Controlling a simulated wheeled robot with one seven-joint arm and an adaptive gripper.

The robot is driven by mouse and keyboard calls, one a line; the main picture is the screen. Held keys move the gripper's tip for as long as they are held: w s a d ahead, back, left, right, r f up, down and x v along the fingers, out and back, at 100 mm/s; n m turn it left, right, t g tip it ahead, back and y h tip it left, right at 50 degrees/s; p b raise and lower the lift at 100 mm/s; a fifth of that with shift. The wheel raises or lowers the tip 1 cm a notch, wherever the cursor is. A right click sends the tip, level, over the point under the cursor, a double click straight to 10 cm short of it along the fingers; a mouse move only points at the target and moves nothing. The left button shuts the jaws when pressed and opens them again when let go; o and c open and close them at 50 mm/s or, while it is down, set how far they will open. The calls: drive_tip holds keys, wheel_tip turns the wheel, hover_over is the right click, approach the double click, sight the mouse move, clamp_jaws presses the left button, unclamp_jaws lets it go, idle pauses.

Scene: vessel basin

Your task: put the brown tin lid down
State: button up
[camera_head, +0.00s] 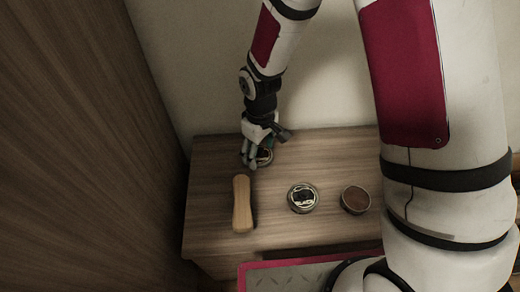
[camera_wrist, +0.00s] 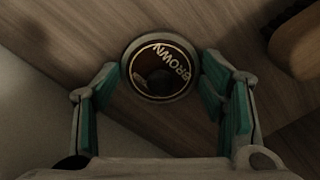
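The brown tin lid (camera_wrist: 160,88) is a round disc with a metal rim and a dark face lettered "BROWN". In the wrist view it lies flat at the top middle, on or just above the wood top. It also shows in the head view (camera_head: 265,157), partly hidden by my fingers. My gripper (camera_wrist: 159,75) points down over it, with teal-padded fingers spread on its left and right. Small gaps seem to show between the fingertips and the rim, so the gripper looks open around the lid. My gripper is also in the head view (camera_head: 254,158).
On the wooden cabinet top (camera_head: 272,228), a wooden block (camera_head: 242,204) lies in front of my gripper. A round tin with a dark label (camera_head: 302,198) and a brown-topped tin (camera_head: 355,200) stand to the right. A wall is behind; a tall wood panel (camera_head: 85,150) rises at left.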

sight(260, 150)
drive_tip(key=o, duration=0.3)
wheel_tip(260, 150, up, 12)
drive_tip(key=p, duration=0.5)
drive_tip(key=shift+r, duration=0.15)
